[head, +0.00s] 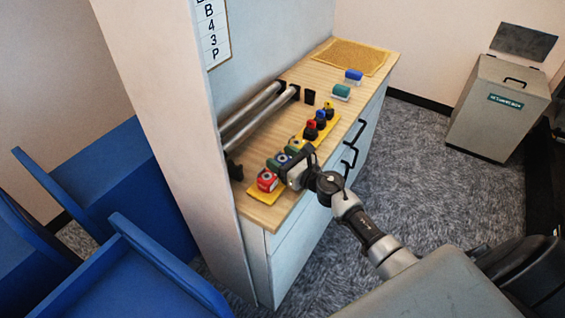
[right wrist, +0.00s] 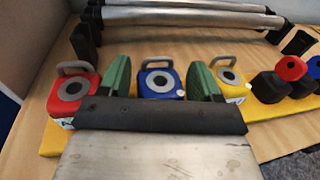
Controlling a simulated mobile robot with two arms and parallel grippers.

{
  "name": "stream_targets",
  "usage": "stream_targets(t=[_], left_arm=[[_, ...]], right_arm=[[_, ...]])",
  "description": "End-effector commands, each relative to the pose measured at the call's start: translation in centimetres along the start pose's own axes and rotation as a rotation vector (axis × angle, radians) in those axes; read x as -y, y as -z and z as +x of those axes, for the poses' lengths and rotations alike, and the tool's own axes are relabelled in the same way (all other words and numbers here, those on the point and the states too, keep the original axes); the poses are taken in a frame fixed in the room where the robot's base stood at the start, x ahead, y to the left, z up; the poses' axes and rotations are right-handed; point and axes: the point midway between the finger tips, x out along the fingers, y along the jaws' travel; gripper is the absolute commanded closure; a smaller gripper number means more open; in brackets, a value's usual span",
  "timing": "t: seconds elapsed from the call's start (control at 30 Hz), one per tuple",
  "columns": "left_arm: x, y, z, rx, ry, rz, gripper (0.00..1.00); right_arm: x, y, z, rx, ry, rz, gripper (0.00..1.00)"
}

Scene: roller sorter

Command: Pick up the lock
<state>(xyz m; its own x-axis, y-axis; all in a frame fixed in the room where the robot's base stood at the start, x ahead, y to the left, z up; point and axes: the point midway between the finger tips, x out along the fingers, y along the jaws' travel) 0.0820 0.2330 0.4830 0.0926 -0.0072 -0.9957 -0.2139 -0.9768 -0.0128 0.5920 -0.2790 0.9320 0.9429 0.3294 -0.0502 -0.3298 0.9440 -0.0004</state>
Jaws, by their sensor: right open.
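Three padlock-like locks with grey shackles stand in a row on a yellow strip (right wrist: 48,138). The red lock (right wrist: 72,92) is at the left, the blue lock (right wrist: 161,82) in the middle and the yellow lock (right wrist: 229,84) at the right. The red lock also shows in the head view (head: 267,181). My right gripper (right wrist: 160,88) is open, its green fingers on either side of the blue lock. I cannot tell whether they touch it. In the head view my right gripper (head: 283,157) hides part of the row. My left gripper is not in view.
Red and blue knobs (head: 321,115) on dark bases stand farther along the wooden counter (head: 290,210). Metal rollers (head: 255,118) lie behind the locks. Two stamp-like blocks, green (head: 341,91) and blue (head: 353,76), and a mat (head: 353,56) are at the far end.

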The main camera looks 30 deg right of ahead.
Motion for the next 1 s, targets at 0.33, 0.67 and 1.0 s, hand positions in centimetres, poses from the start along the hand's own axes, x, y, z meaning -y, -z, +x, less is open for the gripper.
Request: stream_targets(t=[0.33,0.67,1.0], left_arm=[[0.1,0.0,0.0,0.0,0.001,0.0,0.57],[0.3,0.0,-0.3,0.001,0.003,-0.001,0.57],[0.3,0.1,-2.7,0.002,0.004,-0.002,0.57]], right_arm=[[0.0,0.0,-0.1,0.0,0.0,0.0,0.78],[0.0,-0.5,-0.1,0.0,0.0,-0.001,0.78],[0.2,-4.9,-1.5,-0.004,0.0,-0.006,0.78]])
